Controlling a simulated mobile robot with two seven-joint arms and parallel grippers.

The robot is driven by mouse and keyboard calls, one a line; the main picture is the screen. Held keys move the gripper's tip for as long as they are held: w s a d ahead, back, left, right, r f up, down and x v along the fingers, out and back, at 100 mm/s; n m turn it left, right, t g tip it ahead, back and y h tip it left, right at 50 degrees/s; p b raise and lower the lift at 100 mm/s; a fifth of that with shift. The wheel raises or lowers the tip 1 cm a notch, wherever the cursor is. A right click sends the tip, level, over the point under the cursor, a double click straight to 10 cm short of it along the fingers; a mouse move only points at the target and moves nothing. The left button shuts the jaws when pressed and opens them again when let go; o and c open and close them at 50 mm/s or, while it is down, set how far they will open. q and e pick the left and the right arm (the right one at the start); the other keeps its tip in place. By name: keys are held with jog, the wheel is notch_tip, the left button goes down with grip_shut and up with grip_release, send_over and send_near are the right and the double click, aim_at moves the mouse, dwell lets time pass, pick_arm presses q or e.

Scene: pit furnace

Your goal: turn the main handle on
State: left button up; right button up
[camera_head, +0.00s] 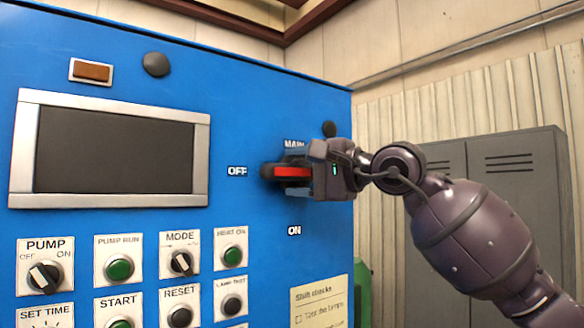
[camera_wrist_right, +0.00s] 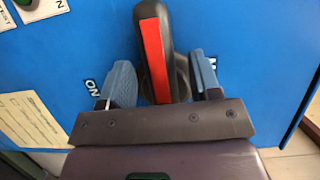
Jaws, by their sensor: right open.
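The main handle (camera_head: 285,172) is black with a red stripe. It lies level on the blue panel and its end points left toward the OFF label (camera_head: 237,171). The ON label (camera_head: 294,230) is below it. My right gripper (camera_head: 312,172) is at the handle, coming in from the right. In the right wrist view the handle (camera_wrist_right: 153,45) runs between the two blue fingers of my open right gripper (camera_wrist_right: 160,62). My left gripper is not in view.
The blue panel (camera_head: 230,110) also carries a dark screen (camera_head: 115,150), several knobs and green buttons at lower left, and a paper note (camera_head: 320,300) below the handle. Grey lockers (camera_head: 510,190) stand behind my right arm.

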jog(key=shift+x, duration=0.75)
jog(key=shift+s, duration=0.1)
grip_shut()
